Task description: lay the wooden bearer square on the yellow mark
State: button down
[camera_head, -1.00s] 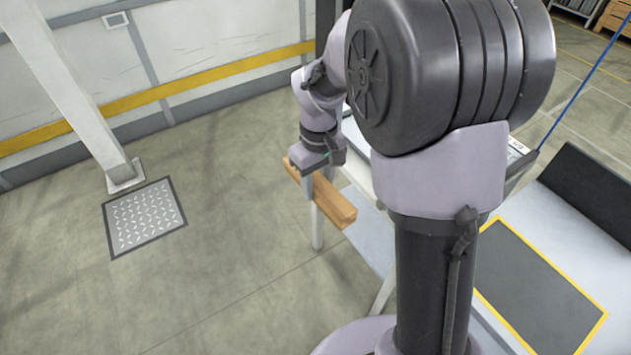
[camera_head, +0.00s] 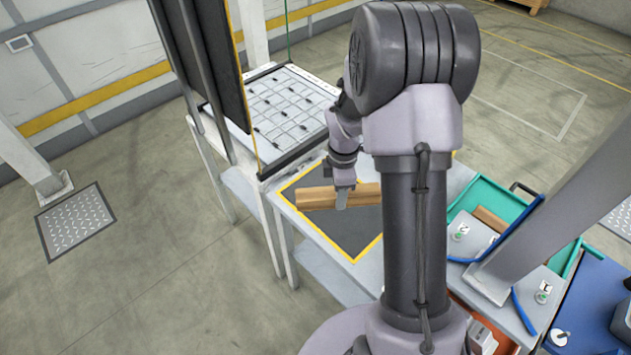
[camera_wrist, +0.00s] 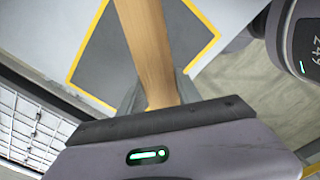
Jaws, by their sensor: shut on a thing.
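The wooden bearer (camera_head: 313,198) is a long light-brown beam held in my gripper (camera_head: 342,204). It hangs over the dark pad with the yellow outline (camera_head: 345,236) on the grey table, and its gap above the pad cannot be judged. In the head view the bearer lies askew to the yellow edges. In the wrist view the bearer (camera_wrist: 147,48) runs up between the fingers of my gripper (camera_wrist: 157,95), crossing the yellow-edged pad (camera_wrist: 98,62) at an angle. Part of the pad is hidden behind the bearer and my arm.
A gridded tray table (camera_head: 285,105) stands behind the pad, with a tall dark panel (camera_head: 212,50) at its left. At the right are a teal bin (camera_head: 485,192), a blue box (camera_head: 605,305) and a slanted grey post (camera_head: 555,205). Open floor lies at the left.

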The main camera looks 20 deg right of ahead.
aim_at(363, 195)
jog(key=d+n+p, duration=0.1)
jog(key=d+n, duration=0.1)
jog(key=s+d+n+p, duration=0.1)
jog(key=d+n+p, duration=0.1)
jog(key=n, duration=0.1)
jog(key=s+d+f+n+p, duration=0.1)
jog(key=n, duration=0.1)
jog(key=shift+s+d+p, duration=0.25)
jog(key=shift+d+p, duration=0.05)
jog(key=shift+d, duration=0.1)
jog(key=shift+f, duration=0.1)
jog(key=shift+d, duration=0.15)
notch_tip(363, 195, down, 7)
jog(key=b, duration=0.5)
jog(key=shift+f, duration=0.45)
dwell(0.7)
jog(key=c, duration=1.1)
grip_release()
jog(key=shift+o, duration=0.2)
